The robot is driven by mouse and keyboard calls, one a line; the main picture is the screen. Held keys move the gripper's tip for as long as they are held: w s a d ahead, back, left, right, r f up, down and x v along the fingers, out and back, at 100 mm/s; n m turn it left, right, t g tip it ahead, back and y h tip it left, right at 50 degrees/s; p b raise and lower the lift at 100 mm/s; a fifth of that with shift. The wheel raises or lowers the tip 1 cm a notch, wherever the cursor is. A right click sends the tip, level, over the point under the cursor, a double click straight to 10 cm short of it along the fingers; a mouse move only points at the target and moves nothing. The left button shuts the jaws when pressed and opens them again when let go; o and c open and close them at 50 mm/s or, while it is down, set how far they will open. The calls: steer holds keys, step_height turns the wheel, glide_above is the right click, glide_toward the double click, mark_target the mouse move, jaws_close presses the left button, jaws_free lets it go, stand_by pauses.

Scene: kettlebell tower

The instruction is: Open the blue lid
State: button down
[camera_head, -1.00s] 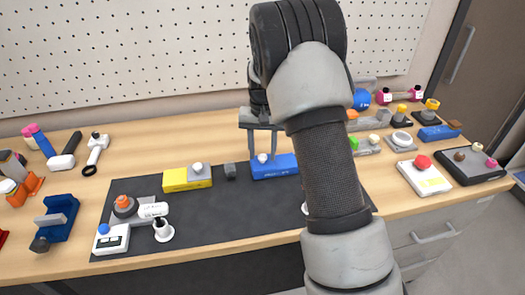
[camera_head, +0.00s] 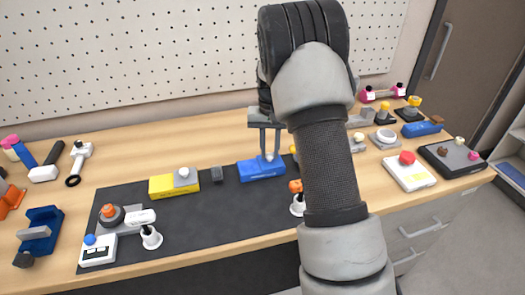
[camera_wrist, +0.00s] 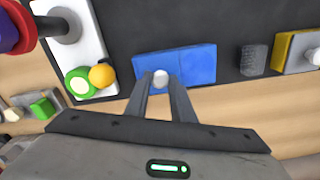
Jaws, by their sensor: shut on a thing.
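The blue box with its blue lid (camera_head: 262,170) lies flat on the dark mat, partly hidden by my arm in the head view. It also shows in the wrist view (camera_wrist: 195,65), where a seam line crosses the top. A small round white knob (camera_wrist: 160,80) sits on the lid, left of the seam in the wrist view. My gripper (camera_head: 268,155) points down over the box, its two fingers shut on the knob. The fingers also show in the wrist view (camera_wrist: 160,88), on either side of the knob.
A dark grey block (camera_head: 217,174) and a yellow box (camera_head: 174,186) with a white knob stand left of the blue box on the mat (camera_head: 205,215). In the wrist view, a yellow ball (camera_wrist: 101,76) and a green-and-white round part (camera_wrist: 80,83) lie nearby. A pegboard (camera_head: 150,60) stands behind.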

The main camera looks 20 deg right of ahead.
mark_target(269, 154)
steer(key=c, duration=1.5)
jaws_free()
step_height(269, 154, up, 18)
steer(key=shift+f+p, duration=0.25)
steer(key=shift+p, duration=0.15)
